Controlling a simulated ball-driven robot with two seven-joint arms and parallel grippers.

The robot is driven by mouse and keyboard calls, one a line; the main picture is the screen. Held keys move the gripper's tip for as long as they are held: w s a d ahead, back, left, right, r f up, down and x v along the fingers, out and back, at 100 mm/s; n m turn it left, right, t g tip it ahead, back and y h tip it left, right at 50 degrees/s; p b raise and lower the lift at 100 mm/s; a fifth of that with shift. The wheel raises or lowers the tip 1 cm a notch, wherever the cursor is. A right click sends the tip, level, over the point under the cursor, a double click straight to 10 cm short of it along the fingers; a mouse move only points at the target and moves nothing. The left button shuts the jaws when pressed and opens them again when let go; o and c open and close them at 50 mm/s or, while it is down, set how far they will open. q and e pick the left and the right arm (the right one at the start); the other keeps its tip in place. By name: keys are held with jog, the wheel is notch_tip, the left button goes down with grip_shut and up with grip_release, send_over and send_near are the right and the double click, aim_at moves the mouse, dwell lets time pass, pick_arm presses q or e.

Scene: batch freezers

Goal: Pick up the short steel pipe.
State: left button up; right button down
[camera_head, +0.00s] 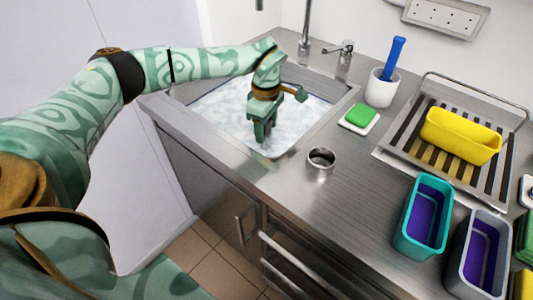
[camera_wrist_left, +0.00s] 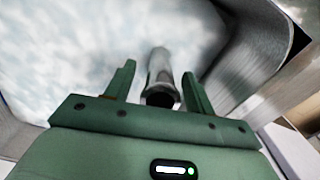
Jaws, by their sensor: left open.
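The short steel pipe (camera_wrist_left: 161,72) shows in the left wrist view as a grey tube with a dark open end, in the foamy sink. My left gripper (camera_head: 264,133) points down into the sink in the head view. In the left wrist view the open fingers of my left gripper (camera_wrist_left: 158,69) have the pipe between them, with a gap on each side. I cannot make out the pipe in the head view, where my gripper covers that spot. My right gripper is not in view.
The sink (camera_head: 211,112) has a raised steel rim close around my gripper. A steel ring (camera_head: 320,162) stands on the counter nearby. A green sponge (camera_head: 361,115), a white cup (camera_head: 381,90) with a blue-handled tool, a rack (camera_head: 400,140) and several tubs fill the right.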

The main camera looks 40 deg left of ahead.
pick_arm(q)
jog(key=c, duration=0.9)
jog(key=shift+o, duration=0.2)
